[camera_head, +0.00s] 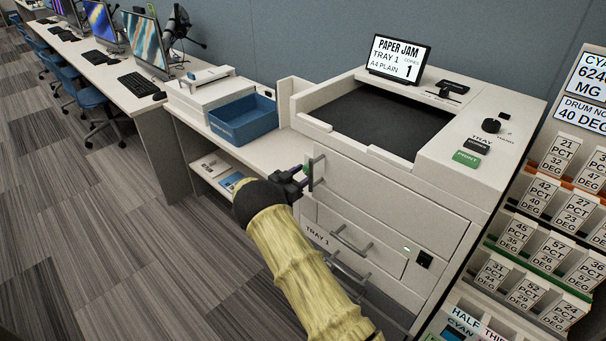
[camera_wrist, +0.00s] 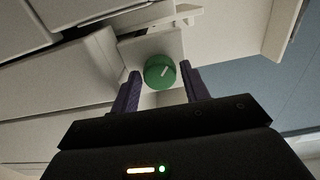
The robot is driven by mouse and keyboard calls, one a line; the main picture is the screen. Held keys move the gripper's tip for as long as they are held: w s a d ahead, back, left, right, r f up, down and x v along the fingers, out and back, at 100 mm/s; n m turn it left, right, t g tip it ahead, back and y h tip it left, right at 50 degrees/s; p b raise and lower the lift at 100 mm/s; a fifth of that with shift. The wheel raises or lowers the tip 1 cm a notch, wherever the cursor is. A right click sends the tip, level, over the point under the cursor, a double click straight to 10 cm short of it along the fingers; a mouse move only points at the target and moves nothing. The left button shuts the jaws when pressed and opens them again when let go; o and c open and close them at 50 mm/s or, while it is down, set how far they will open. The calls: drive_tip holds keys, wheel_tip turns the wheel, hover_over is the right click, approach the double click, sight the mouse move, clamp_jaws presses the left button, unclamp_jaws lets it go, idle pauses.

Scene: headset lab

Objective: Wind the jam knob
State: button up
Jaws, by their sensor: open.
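My gripper (camera_wrist: 161,78) is open, with one dark finger to each side of the knob. I cannot tell whether the fingers touch it. In the head view, my gripper (camera_head: 303,178) is at the left side of the printer (camera_head: 455,203), and only a bit of green shows there. The printer's screen (camera_head: 398,58) reads "PAPER JAM, TRAY 1, A4 PLAIN, COPIES 1".
A dark handle (camera_head: 317,171) stands on the printer front close to my gripper. Drawers with handles (camera_head: 351,241) lie below, one labelled TRAY 1. A blue bin (camera_head: 243,121) is on the counter to the left. A shelf of labelled boxes (camera_head: 542,197) stands right.

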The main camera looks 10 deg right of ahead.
drive_tip(key=c, duration=0.7)
drive_tip(key=shift+f+m+b, duration=0.1)
drive_tip(key=shift+m+b, duration=0.2)
drive_tip(key=shift+b, duration=0.2)
drive_tip(key=m+b, duration=0.3)
drive_tip(key=b, duration=0.1)
drive_tip(key=shift+f, duration=0.15)
drive_tip(key=m+b, duration=0.4)
drive_tip(key=shift+a+m+b, duration=0.1)
drive_tip(key=shift+m+b, duration=0.3)
drive_tip(key=m+b, duration=0.5)
drive_tip(key=b, duration=0.1)
drive_tip(key=shift+r+m+b, duration=0.25)
drive_tip(key=shift+m+b, duration=1.05)
drive_tip(key=shift+b, duration=0.1)
drive_tip(key=shift+w, duration=0.1)
